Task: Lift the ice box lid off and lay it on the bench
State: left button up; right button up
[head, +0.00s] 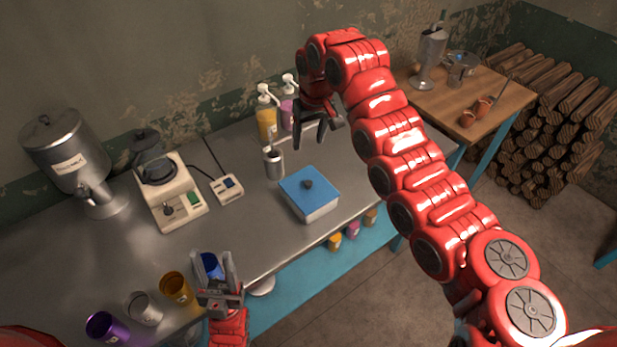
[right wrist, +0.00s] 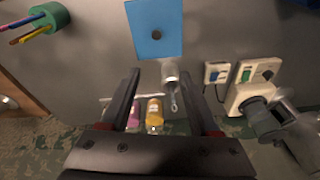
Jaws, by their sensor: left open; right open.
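The ice box (head: 314,206) is a white box on the metal bench near its front edge. Its blue lid (head: 309,190) with a dark round knob (head: 307,184) sits on top of it. The lid also shows in the right wrist view (right wrist: 140,30), beyond my fingertips. My right gripper (head: 308,140) is open and empty, above the bench behind the lid and apart from it; its two fingers show in the right wrist view (right wrist: 165,103). My left gripper (head: 221,272) is open near the bench's front edge, close to the blue cup.
A metal cup (head: 273,163) stands just behind the ice box, near pump bottles (head: 267,123). A scale-like machine (head: 168,190) and a steel dispenser (head: 75,165) are at left. Blue (head: 208,264), orange (head: 175,287), silver (head: 143,308) and purple (head: 104,328) cups line the front left.

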jog(key=s, duration=0.1)
send_near(309, 182)
jog(key=shift+a+f, duration=0.2)
jog(key=shift+f, duration=0.35)
jog(key=shift+a+f, duration=0.2)
jog(key=shift+f, duration=0.4)
jog(key=shift+w+f, duration=0.1)
jog(key=shift+f, duration=0.7)
jog(key=f+p, duration=0.1)
jog(key=f, duration=0.1)
jog(key=f+p, duration=0.2)
jog(key=shift+w, duration=0.4)
jog(key=shift+f, duration=0.35)
